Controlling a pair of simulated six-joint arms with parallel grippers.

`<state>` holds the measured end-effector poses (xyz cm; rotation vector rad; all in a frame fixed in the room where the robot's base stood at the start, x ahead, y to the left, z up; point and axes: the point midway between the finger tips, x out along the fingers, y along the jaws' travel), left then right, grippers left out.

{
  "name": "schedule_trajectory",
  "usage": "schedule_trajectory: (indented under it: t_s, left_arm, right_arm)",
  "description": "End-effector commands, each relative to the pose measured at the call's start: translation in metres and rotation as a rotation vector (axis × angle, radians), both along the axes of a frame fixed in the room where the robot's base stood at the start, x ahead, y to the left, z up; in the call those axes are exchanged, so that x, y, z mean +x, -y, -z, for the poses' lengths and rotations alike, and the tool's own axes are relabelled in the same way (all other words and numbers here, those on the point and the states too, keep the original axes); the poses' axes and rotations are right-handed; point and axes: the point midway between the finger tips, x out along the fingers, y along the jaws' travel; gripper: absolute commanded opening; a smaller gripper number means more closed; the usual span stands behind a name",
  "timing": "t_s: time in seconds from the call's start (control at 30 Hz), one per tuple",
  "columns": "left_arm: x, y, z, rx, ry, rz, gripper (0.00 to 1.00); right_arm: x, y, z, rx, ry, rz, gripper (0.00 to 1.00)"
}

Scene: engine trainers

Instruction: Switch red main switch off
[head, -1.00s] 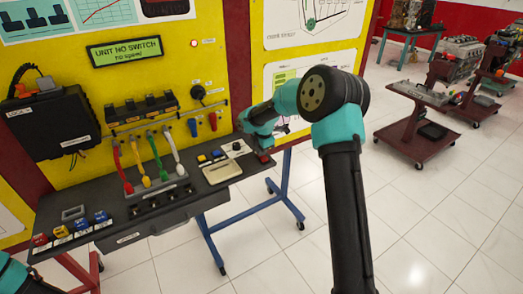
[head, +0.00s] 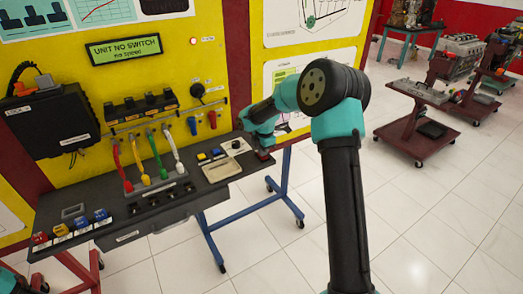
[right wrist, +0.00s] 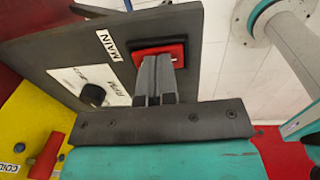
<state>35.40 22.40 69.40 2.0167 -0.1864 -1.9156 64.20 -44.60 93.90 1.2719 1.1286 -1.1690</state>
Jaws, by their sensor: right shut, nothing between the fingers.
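The red main switch (right wrist: 178,50) sits in a dark frame beside the MAIN label (right wrist: 110,45), at the edge of the black console panel. It shows as a small red patch (head: 264,156) at the console's right end in the head view. My right gripper (right wrist: 158,58) is shut and empty, its fingertips over the switch's face in the right wrist view. I cannot tell whether they touch or press it. In the head view my right wrist mostly hides the fingers. Only a teal bit of my left arm shows at the lower left; its gripper is out of view.
A black knob (right wrist: 93,95) by the RPM label sits near the switch. The console (head: 150,225) carries coloured levers (head: 155,158) and buttons. The display (head: 125,50) reads "UNIT NO SWITCH". A small red lamp (head: 193,41) is on the yellow panel. Open floor lies right of the console.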

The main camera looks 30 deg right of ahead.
Motion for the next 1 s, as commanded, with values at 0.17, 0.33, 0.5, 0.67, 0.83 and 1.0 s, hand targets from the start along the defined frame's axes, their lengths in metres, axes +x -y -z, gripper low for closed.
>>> schedule_trajectory:
  t_s: [0.17, 0.33, 0.5, 0.67, 0.83, 1.0]
  left_arm:
    - [0.000, 0.000, 0.000, 0.000, 0.000, 0.000, 0.43]
    - [0.000, 0.000, 0.000, 0.000, 0.000, 0.000, 0.43]
    - [0.000, 0.000, 0.000, 0.000, 0.000, 0.000, 0.43]
    - [0.000, 0.000, 0.000, 0.000, 0.000, 0.000, 0.43]
    - [0.000, 0.000, 0.000, 0.000, 0.000, 0.000, 0.43]
    - [0.000, 0.000, 0.000, 0.000, 0.000, 0.000, 0.43]
  right_arm:
    - [-0.001, 0.000, -0.001, 0.000, 0.001, 0.000, 0.00]
    - [0.000, 0.000, -0.001, -0.001, 0.002, 0.000, 0.00]
    - [-0.001, 0.000, -0.008, -0.001, 0.004, 0.000, 0.00]
    - [-0.004, 0.000, -0.026, -0.001, 0.005, 0.001, 0.00]
    - [-0.008, 0.000, -0.057, -0.001, 0.005, 0.001, 0.00]
    - [-0.013, 0.000, -0.090, 0.000, 0.005, 0.002, 0.00]
